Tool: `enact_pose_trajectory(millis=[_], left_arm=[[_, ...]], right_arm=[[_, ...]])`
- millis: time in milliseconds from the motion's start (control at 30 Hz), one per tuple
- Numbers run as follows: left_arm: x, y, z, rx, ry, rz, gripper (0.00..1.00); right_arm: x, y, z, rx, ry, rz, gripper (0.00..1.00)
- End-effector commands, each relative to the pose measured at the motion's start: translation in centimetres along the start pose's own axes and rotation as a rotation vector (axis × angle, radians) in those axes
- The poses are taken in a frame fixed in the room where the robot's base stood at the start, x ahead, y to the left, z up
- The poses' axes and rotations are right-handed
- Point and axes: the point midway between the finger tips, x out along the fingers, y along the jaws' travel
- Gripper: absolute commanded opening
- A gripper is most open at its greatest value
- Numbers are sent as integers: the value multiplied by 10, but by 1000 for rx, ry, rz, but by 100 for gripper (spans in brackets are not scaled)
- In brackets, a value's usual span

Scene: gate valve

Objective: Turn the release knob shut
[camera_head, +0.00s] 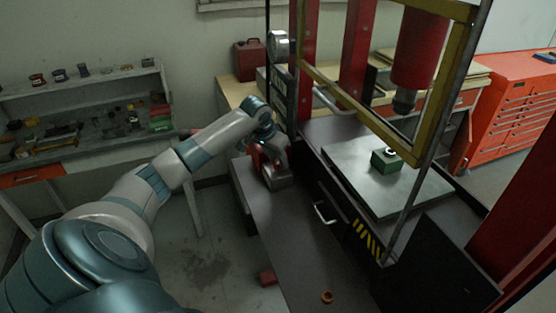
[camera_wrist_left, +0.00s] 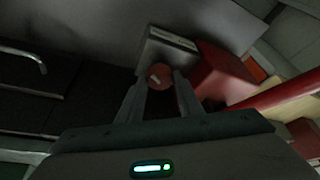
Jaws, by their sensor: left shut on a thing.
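The release knob (camera_wrist_left: 160,76) is a small round reddish knob with a pale mark, in the wrist view. It sits against a grey block of the red pump unit (camera_wrist_left: 222,72). My left gripper (camera_wrist_left: 161,88) has one finger on each side of the knob and is shut on it. In the head view my left arm reaches from the lower left, and the left gripper (camera_head: 277,157) is at the pump unit (camera_head: 277,181) on the dark bench. There the hand hides the knob. My right gripper is not in view.
A red press frame (camera_head: 309,75) with a yellow-edged guard (camera_head: 460,95) stands right of the pump. A green block (camera_head: 386,161) rests on the press plate. An orange ring (camera_head: 327,297) lies on the bench (camera_head: 290,240). Shelves (camera_head: 90,120) stand at the left.

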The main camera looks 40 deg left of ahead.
Motion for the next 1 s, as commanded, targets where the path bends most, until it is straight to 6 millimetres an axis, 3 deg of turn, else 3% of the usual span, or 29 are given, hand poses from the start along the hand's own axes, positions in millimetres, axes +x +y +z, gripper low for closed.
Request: enact_pose_trajectory(millis=[467,1000], left_arm=[[0,-4,-2,412,2,172,10],[1,-6,-4,832,3,345,10]], right_arm=[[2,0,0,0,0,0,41],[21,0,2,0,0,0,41]])
